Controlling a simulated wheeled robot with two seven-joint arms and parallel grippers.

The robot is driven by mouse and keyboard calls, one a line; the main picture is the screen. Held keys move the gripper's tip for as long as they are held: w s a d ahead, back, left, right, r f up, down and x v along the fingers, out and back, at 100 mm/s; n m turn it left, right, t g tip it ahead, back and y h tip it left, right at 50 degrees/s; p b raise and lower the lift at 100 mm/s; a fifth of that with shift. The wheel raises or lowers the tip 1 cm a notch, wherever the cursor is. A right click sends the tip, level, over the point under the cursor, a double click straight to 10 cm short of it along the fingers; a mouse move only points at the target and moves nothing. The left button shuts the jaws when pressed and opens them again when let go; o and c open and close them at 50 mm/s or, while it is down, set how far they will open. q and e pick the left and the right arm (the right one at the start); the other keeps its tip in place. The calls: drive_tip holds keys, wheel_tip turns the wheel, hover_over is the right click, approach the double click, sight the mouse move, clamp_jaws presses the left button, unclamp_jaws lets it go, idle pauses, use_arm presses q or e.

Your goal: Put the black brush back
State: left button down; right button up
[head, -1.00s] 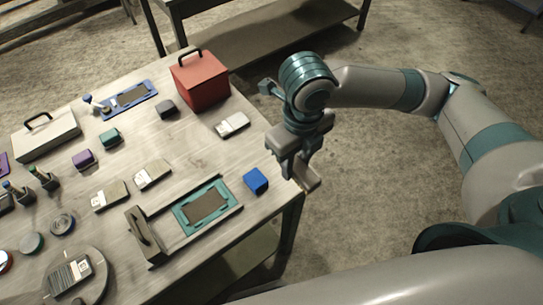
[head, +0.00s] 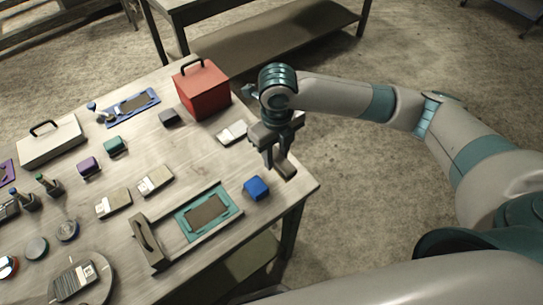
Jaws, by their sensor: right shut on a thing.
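My right gripper (head: 277,163) is above the table's right edge, just beyond the blue block. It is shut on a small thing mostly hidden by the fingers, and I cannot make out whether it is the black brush. Upright brush-like sticks stand in dark holders at the left, one with a green top (head: 45,184) and one with a blue top (head: 18,195). Another with a blue top (head: 94,108) is beside the blue tray (head: 153,94). I cannot pick out a black brush for sure. My left gripper is not in view.
The table (head: 190,150) carries a red box (head: 203,92), a white case (head: 50,143), a teal tray (head: 236,199), a blue block (head: 256,188), a dark block (head: 169,118) and several pale labelled blocks, one at the right (head: 233,132). The middle of the table is clear.

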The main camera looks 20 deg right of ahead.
drive_tip(key=shift+w+a+f, duration=0.1)
drive_tip(key=shift+w+f, duration=0.3)
drive_tip(key=shift+w, duration=0.25)
drive_tip(key=shift+w+a+f, duration=0.1)
drive_tip(key=shift+w+f, duration=0.3)
drive_tip(key=shift+w, duration=0.25)
drive_tip(key=shift+f+p, duration=1)
drive_tip(key=shift+f, duration=1)
drive_tip(key=shift+f, duration=0.15)
drive_tip(key=o, duration=1)
